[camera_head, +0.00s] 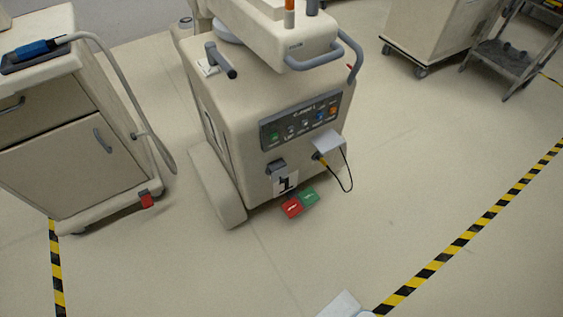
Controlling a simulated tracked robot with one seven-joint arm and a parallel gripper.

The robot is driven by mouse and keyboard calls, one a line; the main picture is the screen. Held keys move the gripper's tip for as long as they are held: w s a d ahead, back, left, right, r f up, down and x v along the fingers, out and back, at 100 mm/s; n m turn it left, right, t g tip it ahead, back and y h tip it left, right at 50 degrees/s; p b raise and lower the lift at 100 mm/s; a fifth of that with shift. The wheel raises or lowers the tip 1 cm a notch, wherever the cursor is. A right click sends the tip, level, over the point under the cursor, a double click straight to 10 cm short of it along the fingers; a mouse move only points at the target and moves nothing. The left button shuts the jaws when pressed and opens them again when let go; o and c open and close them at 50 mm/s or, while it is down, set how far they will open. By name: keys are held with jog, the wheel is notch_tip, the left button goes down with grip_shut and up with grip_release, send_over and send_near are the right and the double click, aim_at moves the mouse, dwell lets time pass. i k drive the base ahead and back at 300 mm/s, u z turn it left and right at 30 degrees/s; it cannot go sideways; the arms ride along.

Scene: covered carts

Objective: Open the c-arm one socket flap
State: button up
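C-arm one (235,115) is a beige wheeled unit in the upper middle, with a "1" label (286,181) low on its front. A light grey plate (329,143) sticks out from the front's lower right; it looks like a raised flap, though I cannot tell for certain. A yellow-ended plug (320,158) with a looping black cable (350,178) is just under it. A small dark grey box-like part (277,166) sits on the front above the label. A pale part, likely of my arm, shows at the bottom edge; no gripper fingers show.
A button panel (302,122) is above the plate. Red (292,207) and green (309,197) pedals lie at the unit's foot. A beige cart (60,150) stands left, a step stool (503,55) upper right. The floor in front is clear, with striped tape (470,232) at right.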

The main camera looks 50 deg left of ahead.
aim_at(280, 175)
jog(key=z, duration=0.5)
jog(key=i, duration=0.1)
jog(key=u, duration=2.6)
jog(key=k, duration=0.9)
jog(key=u, duration=0.2)
jog(key=i, duration=0.9)
jog(key=z, duration=0.1)
